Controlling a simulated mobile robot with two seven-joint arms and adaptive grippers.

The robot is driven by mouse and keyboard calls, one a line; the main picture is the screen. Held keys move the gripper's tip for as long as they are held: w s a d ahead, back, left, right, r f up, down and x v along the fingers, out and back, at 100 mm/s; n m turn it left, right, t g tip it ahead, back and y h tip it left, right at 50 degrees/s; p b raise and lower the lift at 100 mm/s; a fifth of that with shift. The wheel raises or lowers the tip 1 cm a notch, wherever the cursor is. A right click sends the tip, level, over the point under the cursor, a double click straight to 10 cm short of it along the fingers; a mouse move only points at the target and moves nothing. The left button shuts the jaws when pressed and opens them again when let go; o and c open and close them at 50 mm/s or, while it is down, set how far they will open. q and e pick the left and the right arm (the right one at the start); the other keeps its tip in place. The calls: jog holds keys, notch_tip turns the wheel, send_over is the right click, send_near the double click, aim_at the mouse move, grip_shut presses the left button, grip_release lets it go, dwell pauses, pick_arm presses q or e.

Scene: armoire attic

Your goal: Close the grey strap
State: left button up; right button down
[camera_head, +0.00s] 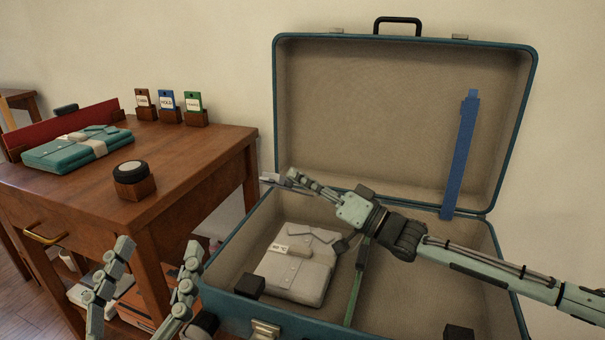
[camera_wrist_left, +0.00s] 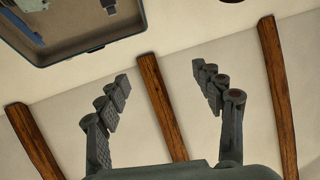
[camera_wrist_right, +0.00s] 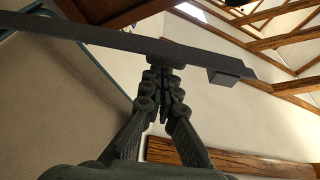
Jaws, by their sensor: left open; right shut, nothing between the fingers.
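The open teal suitcase (camera_head: 278,100) has its lid raised against the wall. A grey strap (camera_head: 297,188) sticks out at the suitcase's left side, by the fingertips of my right gripper (camera_head: 292,176). In the right wrist view the grey strap (camera_wrist_right: 110,38) runs across just beyond the fingertips, with a block at its right end. I cannot tell whether they touch. My right gripper is shut and empty. The strap's far attachment is hidden.
A blue strap (camera_head: 463,150) stands up along the lid's right side. A green strap (camera_head: 354,290) lies in the base beside a folded pale shirt (camera_head: 297,268). A wooden desk (camera_head: 200,150) with folded teal cloth (camera_head: 75,150) stands close at left.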

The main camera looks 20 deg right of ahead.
pick_arm(q)
jog(key=r+t, duration=0.1)
jog(key=s+a+r+t+b, duration=0.1)
jog(key=r+t+b, duration=0.1)
jog(key=shift+s+a+r+h, duration=0.15)
jog(key=shift+s+r+h, duration=0.1)
jog(key=shift+r+h, duration=0.05)
pick_arm(e)
jog(key=f+n, duration=0.1)
jog(key=s+a+f+n+y, duration=0.1)
jog(key=s+f+n, duration=0.1)
jog(key=f+n, duration=0.1)
jog(key=shift+s+a+g, duration=0.15)
jog(key=shift+a+g, duration=0.15)
jog(key=shift+g, duration=0.1)
